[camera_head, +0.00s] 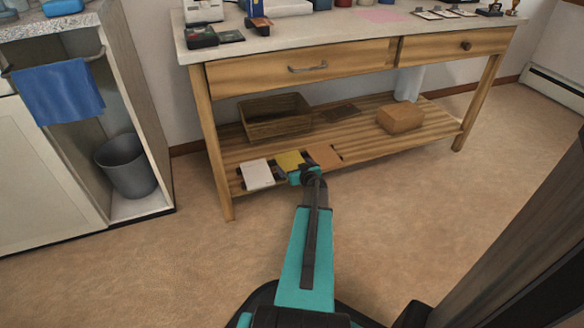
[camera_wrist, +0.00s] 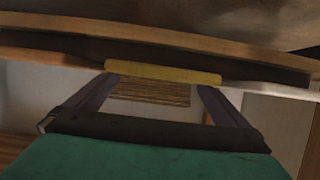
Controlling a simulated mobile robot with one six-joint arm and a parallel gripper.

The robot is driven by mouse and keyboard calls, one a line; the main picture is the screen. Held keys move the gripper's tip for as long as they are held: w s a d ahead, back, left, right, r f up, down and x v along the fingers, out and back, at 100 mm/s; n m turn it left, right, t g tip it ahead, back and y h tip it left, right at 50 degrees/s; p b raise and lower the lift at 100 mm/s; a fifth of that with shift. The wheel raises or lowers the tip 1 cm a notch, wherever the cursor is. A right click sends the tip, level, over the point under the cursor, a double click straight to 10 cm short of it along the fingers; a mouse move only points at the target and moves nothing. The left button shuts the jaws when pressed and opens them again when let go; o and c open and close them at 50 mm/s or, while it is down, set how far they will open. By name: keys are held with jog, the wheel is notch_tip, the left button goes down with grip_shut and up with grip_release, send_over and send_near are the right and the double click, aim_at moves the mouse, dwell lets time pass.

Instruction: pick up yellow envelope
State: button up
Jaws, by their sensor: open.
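The yellow envelope (camera_head: 290,161) lies near the front edge of the workbench's lower shelf (camera_head: 365,150), between a white envelope (camera_head: 257,174) and a tan one (camera_head: 325,156). My gripper (camera_head: 303,175) is at the shelf's front edge, just in front of the yellow envelope, and hides a bit of its near side. In the wrist view, the yellow envelope (camera_wrist: 165,73) shows edge-on as a thin band just beyond the open fingers (camera_wrist: 157,84). Nothing is held. I cannot tell whether a finger touches the envelope.
A wooden crate (camera_head: 262,127) and a brown box (camera_head: 400,119) stand farther back on the shelf. The drawers (camera_head: 310,70) and benchtop (camera_head: 340,22) hang above it. A bench leg (camera_head: 213,150) stands left. The floor (camera_head: 430,220) at right is clear.

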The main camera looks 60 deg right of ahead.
aim_at(294, 168)
dwell(0.4)
jog(key=c, duration=0.7)
jog(key=shift+r, duration=0.1)
notch_tip(294, 168, up, 18)
jog(key=p, duration=1.1)
jog(key=shift+p, duration=0.4)
